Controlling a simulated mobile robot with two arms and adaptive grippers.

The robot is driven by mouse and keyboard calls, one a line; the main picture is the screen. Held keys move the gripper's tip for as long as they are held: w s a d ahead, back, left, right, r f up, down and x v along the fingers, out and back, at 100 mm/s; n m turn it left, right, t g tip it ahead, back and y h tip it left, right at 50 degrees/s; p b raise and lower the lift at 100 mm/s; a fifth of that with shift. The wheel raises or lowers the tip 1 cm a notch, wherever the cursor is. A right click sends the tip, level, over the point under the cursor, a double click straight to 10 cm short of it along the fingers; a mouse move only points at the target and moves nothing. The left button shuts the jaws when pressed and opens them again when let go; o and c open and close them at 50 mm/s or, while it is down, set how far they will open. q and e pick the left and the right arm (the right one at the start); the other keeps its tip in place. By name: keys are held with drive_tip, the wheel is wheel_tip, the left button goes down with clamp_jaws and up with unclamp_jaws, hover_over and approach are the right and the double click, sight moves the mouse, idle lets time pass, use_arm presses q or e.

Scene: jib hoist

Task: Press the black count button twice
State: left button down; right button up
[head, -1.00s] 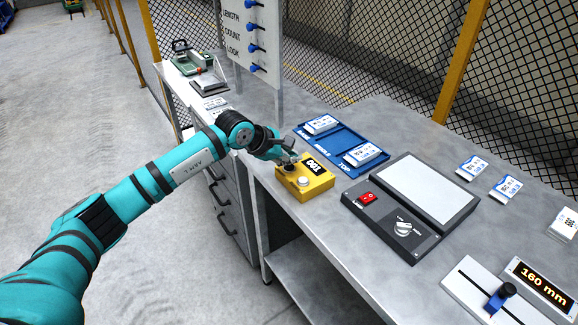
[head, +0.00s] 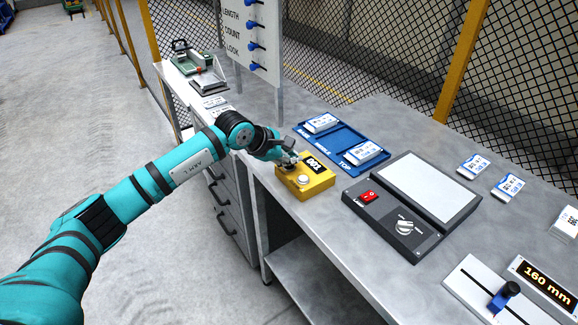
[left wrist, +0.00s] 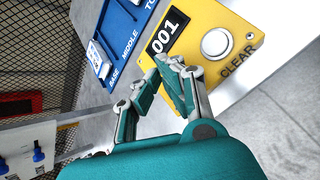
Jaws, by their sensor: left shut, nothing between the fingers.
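The yellow counter box (head: 318,186) sits near the front edge of the bench. It also fills the upper right of the left wrist view (left wrist: 208,78), where its display (left wrist: 168,31) reads 001. Its round silver button (left wrist: 216,43) is marked CLEAR. My left gripper (head: 291,160) is shut and empty, with its fingertips (left wrist: 168,62) right over the box, on the side away from the CLEAR button. The black count button is hidden behind the fingers, so I cannot tell whether they touch it. My right gripper is out of view.
A blue tray (head: 352,139) with white labelled packs lies just behind the box. A black panel (head: 420,240) with a red switch (head: 369,197) and a knob stands to the right. A sign board with blue pegs (head: 253,48) rises behind.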

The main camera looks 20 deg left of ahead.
sight(291, 166)
use_arm(q)
drive_tip(key=shift+s+f+b, duration=0.1)
drive_tip(key=shift+f+b, duration=0.4)
drive_tip(key=shift+b, duration=0.1)
idle(0.7)
drive_tip(key=shift+r, duration=0.15)
idle(0.3)
drive_tip(key=shift+r+p, duration=0.35)
drive_tip(key=shift+r, duration=0.4)
drive_tip(key=shift+r, duration=0.1)
drive_tip(key=shift+r+p, duration=1.15)
drive_tip(key=shift+r, duration=1.3)
